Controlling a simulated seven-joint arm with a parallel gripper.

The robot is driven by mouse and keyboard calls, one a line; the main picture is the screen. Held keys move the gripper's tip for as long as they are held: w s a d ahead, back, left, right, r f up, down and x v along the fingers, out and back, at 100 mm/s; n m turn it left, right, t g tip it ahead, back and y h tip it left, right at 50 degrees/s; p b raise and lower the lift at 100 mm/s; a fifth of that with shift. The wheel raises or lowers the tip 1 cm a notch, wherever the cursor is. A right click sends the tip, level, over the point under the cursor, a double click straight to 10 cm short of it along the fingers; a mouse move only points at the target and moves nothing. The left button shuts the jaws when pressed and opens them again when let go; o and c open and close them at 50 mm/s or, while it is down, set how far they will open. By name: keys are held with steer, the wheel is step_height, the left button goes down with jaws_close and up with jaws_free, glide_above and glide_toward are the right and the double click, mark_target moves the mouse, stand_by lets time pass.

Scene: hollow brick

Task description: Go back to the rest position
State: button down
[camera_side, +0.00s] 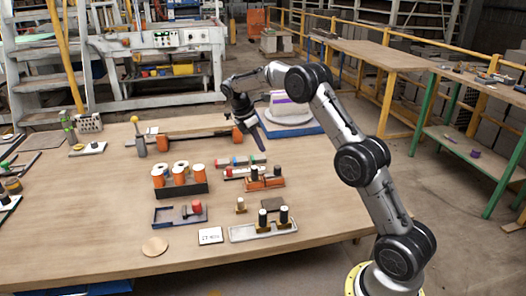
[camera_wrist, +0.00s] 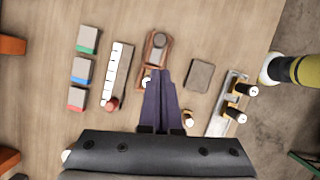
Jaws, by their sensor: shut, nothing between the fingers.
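My gripper (camera_side: 258,138) is above the far middle of the wooden table, with its dark fingers pointing down. In the wrist view my gripper (camera_wrist: 163,75) has its two purple fingers together, with nothing between them. The fingers partly cover a small item with a white top beneath them. The rest position itself is not marked in either view.
The wooden table (camera_side: 110,250) bears a black rack (camera_side: 181,188) of orange-and-white spools, an orange clamp bar (camera_side: 190,139), a blue tray (camera_side: 180,215) and a metal tray (camera_side: 262,231) with black-and-white pegs. A white-and-purple object (camera_side: 290,105) stands behind my gripper. The table's front left is mostly clear.

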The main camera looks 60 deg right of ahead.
stand_by(0.3)
steer(key=s+a+r+t, duration=0.2)
steer(key=s+a+r, duration=0.3)
steer(key=r, duration=0.4)
steer(key=s+a+r+t, duration=0.2)
steer(key=a+r, duration=0.4)
steer(key=r, duration=0.4)
steer(key=s+a+r+m+t+y, duration=0.1)
steer(key=s+a+r+m+t, duration=0.15)
steer(key=s+a, duration=0.65)
steer(key=s+a+f+m+y, duration=0.1)
steer(key=s+f+m, duration=0.3)
steer(key=s, duration=0.4)
steer(key=s+a+f+m+t+y, duration=0.1)
steer(key=s+a+f+m, duration=0.3)
steer(key=s+f, duration=0.2)
steer(key=shift+s+f+m+y, duration=0.3)
steer(key=shift+s+f+m, duration=0.1)
steer(key=shift+s, duration=0.5)
